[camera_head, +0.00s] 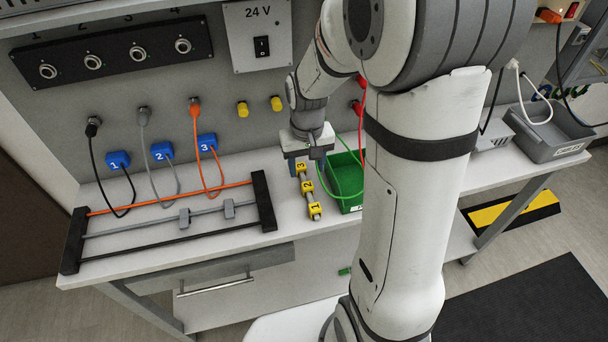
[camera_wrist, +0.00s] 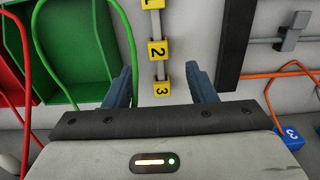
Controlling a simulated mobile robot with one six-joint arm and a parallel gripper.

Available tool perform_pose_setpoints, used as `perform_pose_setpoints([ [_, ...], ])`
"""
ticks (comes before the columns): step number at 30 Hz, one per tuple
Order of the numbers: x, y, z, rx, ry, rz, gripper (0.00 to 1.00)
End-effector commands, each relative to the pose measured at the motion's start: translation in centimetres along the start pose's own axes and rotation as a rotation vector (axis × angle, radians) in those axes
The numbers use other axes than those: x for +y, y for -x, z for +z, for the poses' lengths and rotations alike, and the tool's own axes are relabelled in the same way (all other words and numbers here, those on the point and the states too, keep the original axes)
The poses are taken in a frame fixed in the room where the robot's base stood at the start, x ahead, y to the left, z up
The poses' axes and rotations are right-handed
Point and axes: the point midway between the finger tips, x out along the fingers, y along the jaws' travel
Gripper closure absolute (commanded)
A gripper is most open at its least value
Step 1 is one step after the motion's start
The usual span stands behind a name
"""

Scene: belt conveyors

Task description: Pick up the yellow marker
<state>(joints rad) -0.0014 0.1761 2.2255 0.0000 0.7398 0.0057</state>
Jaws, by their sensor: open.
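Three yellow markers sit in a row on a thin grey rail (camera_head: 311,198) on the bench top: marker 1 (camera_head: 315,211), marker 2 (camera_head: 307,186) and marker 3 (camera_head: 301,168). In the wrist view, marker 2 (camera_wrist: 158,50) lies beyond the fingertips, marker 3 (camera_wrist: 162,88) shows between the fingers, and marker 1 is cut by the top edge. My gripper (camera_head: 304,164) points down over the marker 3 end of the rail. In the wrist view, its blue fingers (camera_wrist: 162,80) are apart, one each side of the rail, with nothing gripped. Finger height above the bench is unclear.
A green bin (camera_head: 344,190) with a green cable stands right beside the rail. A black-ended rack (camera_head: 265,200) with coloured rods is on the left. Blue numbered tags (camera_head: 118,160) hang on cables along the panel. A grey bin (camera_head: 548,140) is at right.

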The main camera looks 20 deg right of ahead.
Motion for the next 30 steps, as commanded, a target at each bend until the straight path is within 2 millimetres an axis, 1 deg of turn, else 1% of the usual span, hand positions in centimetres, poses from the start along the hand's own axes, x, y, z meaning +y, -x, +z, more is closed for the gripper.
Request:
perform_pose_setpoints([
  [1, 0.0, -0.7, 0.1, -0.005, 0.0, 0.0, 0.49],
  [7, 0.1, -2.8, 0.3, -0.005, 0.0, 0.0, 0.49],
  [11, 0.2, -4.8, 0.6, -0.007, 0.001, 0.0, 0.49],
  [15, 0.2, -6.4, 0.5, -0.003, 0.002, 0.0, 0.49],
  [18, 0.2, -6.8, 0.5, -0.001, 0.002, 0.0, 0.49],
  [24, 0.2, -6.9, 0.5, 0.0, 0.002, 0.0, 0.49],
  [26, 0.2, -6.9, 0.5, 0.0, 0.002, 0.0, 0.53],
  [30, 0.2, -6.8, 0.5, 0.0, 0.003, 0.0, 0.65],
])
